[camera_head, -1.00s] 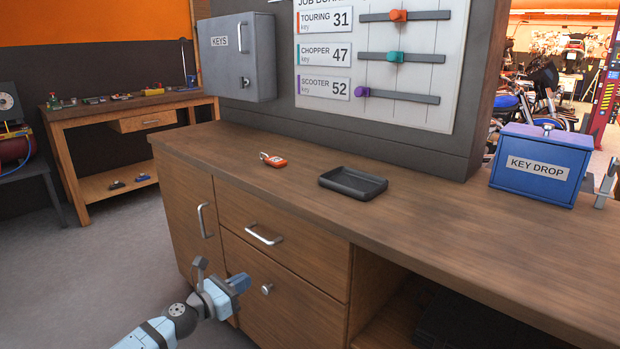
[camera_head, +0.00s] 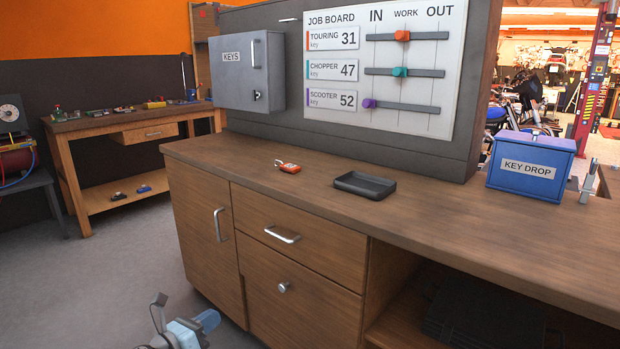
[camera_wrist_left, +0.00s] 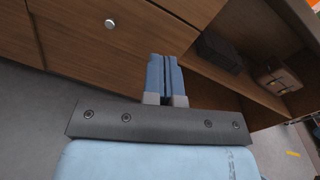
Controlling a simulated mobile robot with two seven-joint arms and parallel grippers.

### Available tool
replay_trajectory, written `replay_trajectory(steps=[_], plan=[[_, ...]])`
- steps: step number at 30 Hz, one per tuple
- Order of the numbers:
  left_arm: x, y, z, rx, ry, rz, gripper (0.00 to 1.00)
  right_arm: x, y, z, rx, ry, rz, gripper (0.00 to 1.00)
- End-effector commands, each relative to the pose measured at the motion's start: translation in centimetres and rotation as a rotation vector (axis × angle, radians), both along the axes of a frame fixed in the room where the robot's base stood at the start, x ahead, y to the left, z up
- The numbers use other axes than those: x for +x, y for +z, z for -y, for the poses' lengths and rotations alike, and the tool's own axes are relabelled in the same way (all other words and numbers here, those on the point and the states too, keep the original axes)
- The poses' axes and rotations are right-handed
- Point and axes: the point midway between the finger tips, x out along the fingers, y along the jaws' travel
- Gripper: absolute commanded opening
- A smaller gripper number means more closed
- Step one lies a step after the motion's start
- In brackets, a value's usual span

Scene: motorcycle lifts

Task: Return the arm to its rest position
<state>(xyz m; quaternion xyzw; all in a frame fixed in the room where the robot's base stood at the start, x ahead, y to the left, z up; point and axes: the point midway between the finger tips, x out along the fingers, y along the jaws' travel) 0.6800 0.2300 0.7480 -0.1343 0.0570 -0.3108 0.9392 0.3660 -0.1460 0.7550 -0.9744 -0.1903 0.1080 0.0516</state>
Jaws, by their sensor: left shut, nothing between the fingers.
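My left gripper (camera_head: 208,320) is low at the bottom of the head view, in front of the wooden counter's drawers and apart from them. In the left wrist view its two blue fingers (camera_wrist_left: 165,78) are together with nothing between them. Behind them are the cabinet front with a round knob (camera_wrist_left: 110,22) and the open shelf bay. Most of my left arm is below the head view's edge. My right gripper is not in view.
The counter (camera_head: 440,225) holds an orange key tag (camera_head: 288,167), a black tray (camera_head: 364,186) and a blue key drop box (camera_head: 530,164). A grey key cabinet (camera_head: 247,75) hangs on the wall. Grey floor (camera_head: 110,270) at the left is clear.

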Motion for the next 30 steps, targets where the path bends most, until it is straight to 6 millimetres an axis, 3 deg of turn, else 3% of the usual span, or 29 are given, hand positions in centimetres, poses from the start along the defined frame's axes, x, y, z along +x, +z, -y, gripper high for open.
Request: replay_trajectory(steps=[8,15,18,27,30], plan=[[-9.4,-2.9,1.0,-0.603,0.093,-0.420,0.00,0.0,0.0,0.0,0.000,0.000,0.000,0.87],[-20.5,-4.4,1.3,-1.300,0.248,-0.934,0.00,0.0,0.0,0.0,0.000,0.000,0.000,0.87],[-24.3,-4.4,1.4,-1.534,0.316,-1.111,0.00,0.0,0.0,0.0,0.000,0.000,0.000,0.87],[-32.6,-3.5,1.8,-2.027,0.504,-1.487,0.00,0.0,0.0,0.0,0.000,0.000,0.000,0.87],[-34.1,-3.1,2.3,-2.156,0.546,-1.564,0.00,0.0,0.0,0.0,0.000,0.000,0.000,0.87]])
